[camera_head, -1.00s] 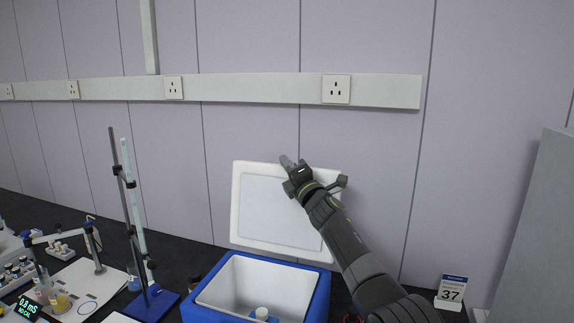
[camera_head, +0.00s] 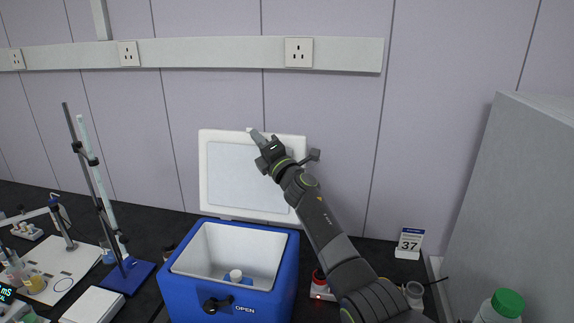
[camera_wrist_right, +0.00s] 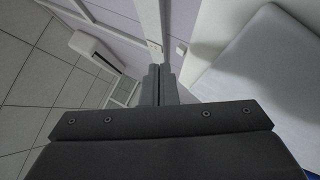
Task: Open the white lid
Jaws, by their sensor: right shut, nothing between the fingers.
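The white lid (camera_head: 225,172) stands upright and open at the back edge of the blue cooler box (camera_head: 262,303), close to the wall. A white bottle cap (camera_head: 236,275) shows inside the box. My right gripper (camera_head: 257,136) is shut and empty in front of the lid's upper part, and its arm covers the lid's right side. In the right wrist view the shut fingers (camera_wrist_right: 160,84) point at the wall, with the lid (camera_wrist_right: 265,70) to their right. I cannot tell whether the gripper touches the lid. My left gripper is not in view.
A retort stand (camera_head: 131,274) and lab instruments are left of the box. A calendar (camera_head: 409,243) stands to the right at the back. A green-capped bottle (camera_head: 506,303) is at the lower right, near a grey panel (camera_head: 520,190). The wall is close behind the lid.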

